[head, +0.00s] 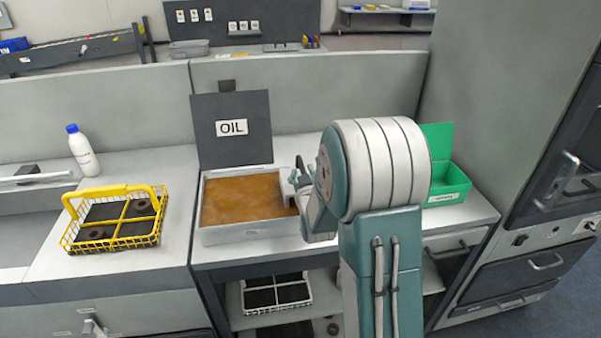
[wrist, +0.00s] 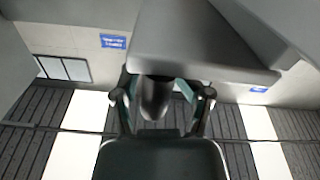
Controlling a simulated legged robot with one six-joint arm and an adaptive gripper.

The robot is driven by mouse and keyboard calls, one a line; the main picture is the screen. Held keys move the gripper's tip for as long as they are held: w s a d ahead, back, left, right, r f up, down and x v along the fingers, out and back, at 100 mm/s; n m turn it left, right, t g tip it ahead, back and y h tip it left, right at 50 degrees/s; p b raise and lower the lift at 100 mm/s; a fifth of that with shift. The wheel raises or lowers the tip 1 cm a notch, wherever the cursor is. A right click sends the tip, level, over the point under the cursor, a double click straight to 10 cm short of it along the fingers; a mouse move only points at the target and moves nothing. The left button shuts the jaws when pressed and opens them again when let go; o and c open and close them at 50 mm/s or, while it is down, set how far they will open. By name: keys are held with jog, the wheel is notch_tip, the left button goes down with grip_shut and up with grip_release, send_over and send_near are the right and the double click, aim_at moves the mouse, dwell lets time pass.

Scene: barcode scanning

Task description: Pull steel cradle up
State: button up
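A pale wire cradle (head: 276,296) with dark compartments sits on the lower shelf under the worktop. It looks like the steel cradle, and my arm hides none of its visible left part; I cannot make out a raised handle on it. My gripper (wrist: 165,96) shows in the wrist view with its two fingers apart. In the head view my arm's large joint stands in front of the worktop.
The oil tray (head: 250,232) with brown liquid and a raised lid (head: 231,148) stands above the shelf. A yellow wire cradle (head: 112,219) and a white bottle (head: 83,152) are at the left. A green box (head: 447,187) is at the right. Shelf legs flank the pale cradle.

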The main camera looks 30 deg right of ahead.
jog(key=shift+d, duration=0.6)
jog(key=shift+a, duration=0.1)
jog(key=c, duration=0.5)
jog(key=shift+a, duration=0.2)
grip_shut()
jog(key=shift+a, duration=0.2)
jog(key=shift+w+d+r, duration=0.1)
jog(key=shift+d+r, duration=0.05)
jog(key=shift+r, duration=3.2)
jog(key=o, duration=0.5)
grip_release()
jog(key=shift+f, duration=0.15)
